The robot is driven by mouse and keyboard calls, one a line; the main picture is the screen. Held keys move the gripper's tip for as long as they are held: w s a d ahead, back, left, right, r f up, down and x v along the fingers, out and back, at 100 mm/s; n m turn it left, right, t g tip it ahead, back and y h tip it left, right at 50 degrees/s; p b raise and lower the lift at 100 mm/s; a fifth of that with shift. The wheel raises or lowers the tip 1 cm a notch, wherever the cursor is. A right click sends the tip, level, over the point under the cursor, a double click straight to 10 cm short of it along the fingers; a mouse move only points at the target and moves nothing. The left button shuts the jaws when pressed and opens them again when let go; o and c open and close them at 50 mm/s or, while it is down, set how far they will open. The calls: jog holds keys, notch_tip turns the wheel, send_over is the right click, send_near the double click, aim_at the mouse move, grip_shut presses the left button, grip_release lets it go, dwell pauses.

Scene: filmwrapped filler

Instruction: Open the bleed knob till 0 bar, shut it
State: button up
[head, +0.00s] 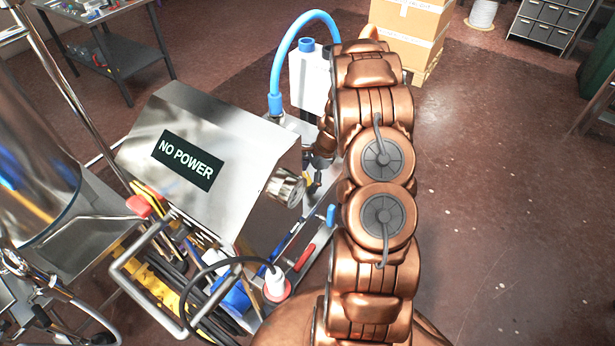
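A silver ribbed knob (286,188) sticks out of the right side of a steel cabinet (218,150) whose dark sign reads "NO POWER". I cannot tell whether it is the bleed knob. A small round gauge-like fitting (14,262) shows at the lower left, but no pressure reading is legible. My copper arm rises through the middle of the view, right of the cabinet, and bends over at the top. Its end comes down behind the arm links, where dark and metal parts, probably my gripper (321,163), show just right of and beyond the silver knob. Its fingers are mostly hidden.
A white unit (308,80) with a blue hose (277,75) stands behind the cabinet. A red-handled part (304,257), a white plug (275,284) with black cable and a steel frame (150,270) crowd the front. Cardboard boxes (412,28) stand behind. The floor at right is clear.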

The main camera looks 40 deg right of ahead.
jog(key=shift+f, duration=0.1)
jog(key=shift+c, duration=0.2)
jog(key=c, duration=1.1)
jog(key=n+b, duration=0.1)
jog(key=n+g+b, duration=0.1)
jog(key=n+b, duration=0.1)
jog(key=shift+f+n, duration=0.25)
jog(key=shift+n, duration=0.05)
jog(key=n+g+b, duration=0.2)
jog(key=n+b, duration=0.3)
jog(key=shift+w, duration=0.1)
jog(key=n+g+b, duration=0.1)
jog(key=n, duration=0.1)
jog(key=n+h+b, duration=0.1)
jog(key=n+b, duration=0.1)
jog(key=shift+r+n+g, duration=0.1)
jog(key=shift+n+g, duration=0.3)
jog(key=shift+r+n+g+h+b, duration=0.1)
jog(key=shift+n+g+h+b, duration=0.25)
jog(key=shift+n, duration=0.55)
jog(key=shift+r+n+g+h+b, duration=0.2)
jog(key=shift+n+b, duration=0.25)
jog(key=shift+n, duration=0.45)
jog(key=shift+f, duration=0.15)
